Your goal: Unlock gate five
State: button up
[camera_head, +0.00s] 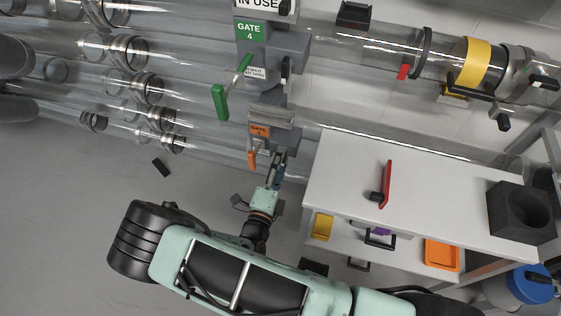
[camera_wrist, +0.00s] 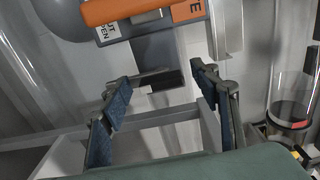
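The gate with an orange sign (camera_head: 259,131), its number too small to read, stands just below the green gate 4 sign (camera_head: 250,31) in the head view. Its orange handle (camera_head: 252,159) hangs down beside the housing. The handle also shows large at the top of the wrist view (camera_wrist: 120,10), over a partly hidden label ending in "PEN". My gripper (camera_head: 281,157) is close to the right of the handle. In the wrist view my gripper (camera_wrist: 158,82) is open, its two blue-padded fingers apart with nothing held. A dark grey block (camera_wrist: 160,79) shows beyond and between the fingertips.
A green handle (camera_head: 220,102) hangs at gate 4. Clear tubes run across the upper area. A white table (camera_head: 345,180) stands close right of my gripper, bearing a red-handled item (camera_head: 387,183) and a dark block with a hole (camera_head: 521,212). The floor at lower left is mostly open.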

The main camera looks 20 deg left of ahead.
jog(key=shift+s, duration=0.1)
jog(key=s+d, duration=0.1)
jog(key=s, duration=1)
jog(key=shift+s+d, duration=0.15)
jog(key=shift+s, duration=0.25)
